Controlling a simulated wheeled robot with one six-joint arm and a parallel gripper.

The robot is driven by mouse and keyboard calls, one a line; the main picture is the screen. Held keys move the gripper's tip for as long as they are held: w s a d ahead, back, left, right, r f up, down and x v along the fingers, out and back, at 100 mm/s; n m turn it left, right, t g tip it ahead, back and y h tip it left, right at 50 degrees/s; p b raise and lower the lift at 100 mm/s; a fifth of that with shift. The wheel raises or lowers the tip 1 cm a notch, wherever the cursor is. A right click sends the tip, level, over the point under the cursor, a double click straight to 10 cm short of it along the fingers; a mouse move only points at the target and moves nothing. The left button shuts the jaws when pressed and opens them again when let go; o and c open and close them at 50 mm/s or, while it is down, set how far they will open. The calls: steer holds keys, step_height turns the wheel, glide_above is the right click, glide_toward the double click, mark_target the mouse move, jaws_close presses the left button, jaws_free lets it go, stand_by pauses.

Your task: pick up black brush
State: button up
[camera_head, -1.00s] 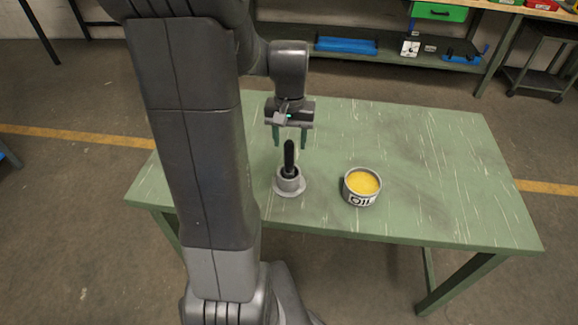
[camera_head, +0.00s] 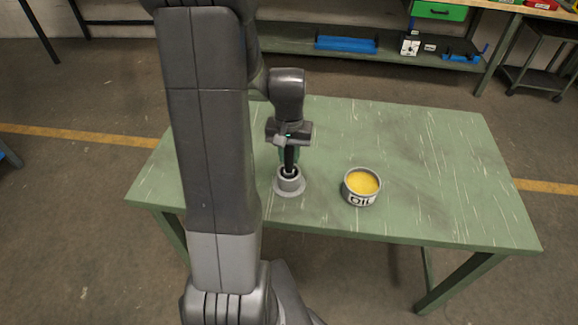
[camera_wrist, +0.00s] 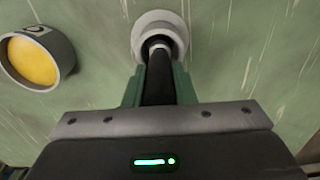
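The black brush (camera_head: 289,157) stands upright in a small grey holder with a wide round base (camera_head: 289,188) on the green table. My gripper (camera_head: 289,150) is above the holder, pointing down, with its green fingers around the brush handle. In the wrist view the black brush (camera_wrist: 158,82) runs between the two fingers (camera_wrist: 159,85), which lie close against its sides with no clear gap. The brush's lower end is inside the grey holder (camera_wrist: 160,23), so its tip is hidden.
A round grey tin marked "OIL" (camera_head: 360,199) with yellow contents stands right of the holder on the green table (camera_head: 440,160). The rest of the tabletop is clear. A shelf unit with blue trays (camera_head: 346,44) stands behind the table.

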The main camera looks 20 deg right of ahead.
steer(key=c, duration=0.3)
steer(key=shift+c, duration=0.2)
